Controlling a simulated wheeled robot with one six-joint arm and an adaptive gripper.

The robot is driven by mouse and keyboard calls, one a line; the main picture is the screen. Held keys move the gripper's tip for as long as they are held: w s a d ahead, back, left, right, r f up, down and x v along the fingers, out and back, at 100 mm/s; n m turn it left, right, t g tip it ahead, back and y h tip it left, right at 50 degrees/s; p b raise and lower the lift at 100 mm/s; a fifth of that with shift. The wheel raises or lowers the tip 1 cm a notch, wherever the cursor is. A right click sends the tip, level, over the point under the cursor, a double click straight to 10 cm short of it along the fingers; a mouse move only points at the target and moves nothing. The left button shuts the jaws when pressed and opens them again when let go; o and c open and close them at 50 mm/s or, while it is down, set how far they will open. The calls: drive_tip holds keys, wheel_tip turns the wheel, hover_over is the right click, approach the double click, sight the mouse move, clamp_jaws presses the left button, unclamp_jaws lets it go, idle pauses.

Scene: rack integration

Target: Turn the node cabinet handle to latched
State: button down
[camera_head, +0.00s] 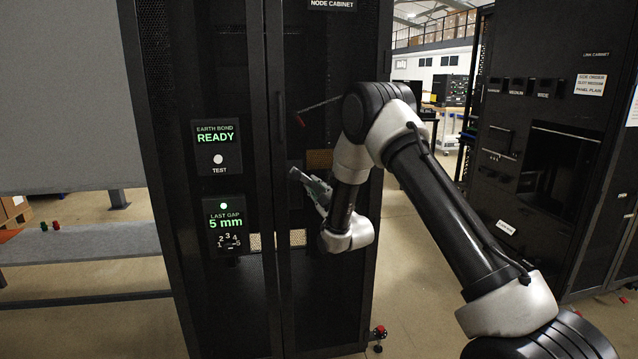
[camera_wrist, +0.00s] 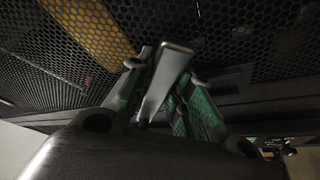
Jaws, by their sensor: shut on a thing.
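The node cabinet (camera_head: 265,60) is a tall black mesh-door cabinet with its name label at the top. My gripper (camera_head: 316,188) is at the front of its right door, at about mid height. In the wrist view, my gripper (camera_wrist: 163,95) has its green-padded fingers shut on the cabinet handle (camera_wrist: 167,70), a flat grey metal lever. The lever's far end sticks out past the fingertips, in front of the black mesh. The handle's pivot is hidden, so I cannot tell its latch state. In the head view the fingers and wrist cover most of the handle.
The left door carries an earth bond panel (camera_head: 217,148) reading READY and a last gap panel (camera_head: 225,226) reading 5 mm. A link cabinet (camera_head: 545,150) stands at the right. A grey bench (camera_head: 90,243) is at the left. Floor between the cabinets is open.

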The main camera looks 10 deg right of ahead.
drive_tip(key=shift+a+f+m+t+h, duration=0.3)
drive_tip(key=shift+a+f+m, duration=0.1)
drive_tip(key=shift+m, duration=0.45)
drive_tip(key=shift+a+f+m+t+h, duration=0.3)
drive_tip(key=shift+f+m, duration=0.05)
drive_tip(key=shift+m, duration=0.5)
drive_tip(key=c, duration=1.3)
unclamp_jaws()
drive_tip(key=shift+o, duration=0.2)
